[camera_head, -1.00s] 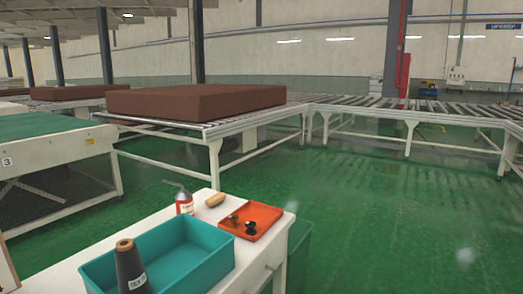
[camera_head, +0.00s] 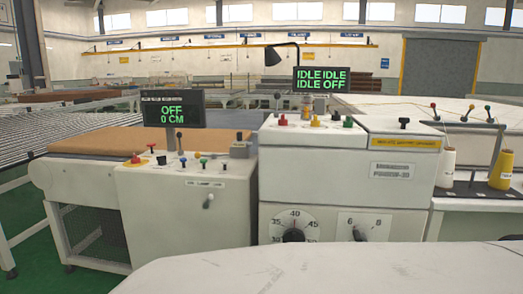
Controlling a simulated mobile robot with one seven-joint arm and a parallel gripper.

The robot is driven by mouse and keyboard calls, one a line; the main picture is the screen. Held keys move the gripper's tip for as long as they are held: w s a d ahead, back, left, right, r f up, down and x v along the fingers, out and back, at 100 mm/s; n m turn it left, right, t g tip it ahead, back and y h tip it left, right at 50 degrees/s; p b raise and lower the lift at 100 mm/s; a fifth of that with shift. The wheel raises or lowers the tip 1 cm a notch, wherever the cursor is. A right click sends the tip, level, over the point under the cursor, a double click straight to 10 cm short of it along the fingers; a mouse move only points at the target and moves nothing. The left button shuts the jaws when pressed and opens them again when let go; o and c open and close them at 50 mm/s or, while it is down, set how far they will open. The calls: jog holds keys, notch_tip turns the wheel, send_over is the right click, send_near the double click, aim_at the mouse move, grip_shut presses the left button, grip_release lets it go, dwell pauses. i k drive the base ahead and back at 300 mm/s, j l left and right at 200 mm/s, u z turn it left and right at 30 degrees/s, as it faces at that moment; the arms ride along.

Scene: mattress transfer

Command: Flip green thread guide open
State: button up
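One green piece (camera_head: 348,122) stands on top of the white machine (camera_head: 320,185), right of a red one (camera_head: 282,120) and a yellow one (camera_head: 315,121). A green ball-topped post (camera_head: 488,108) stands at the right by the thread cones, near red and yellow ball-topped posts. Both green pieces are too small to tell open from shut. My gripper is not in view.
A pale surface (camera_head: 330,270) fills the bottom foreground. A control box (camera_head: 185,205) with several levers stands left of the machine. Displays read "OFF 0 CM" (camera_head: 172,112) and "IDLE IDLE IDLE OFF" (camera_head: 321,80). Green floor (camera_head: 30,235) shows at the left.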

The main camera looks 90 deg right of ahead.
aim_at(487, 107)
jog(key=z, duration=3.95)
jog(key=k+j+z, duration=0.2)
jog(key=k+j, duration=0.35)
jog(key=i+l, duration=0.45)
jog(key=i+l+z, duration=0.1)
jog(key=i+l, duration=0.4)
jog(key=i, duration=0.15)
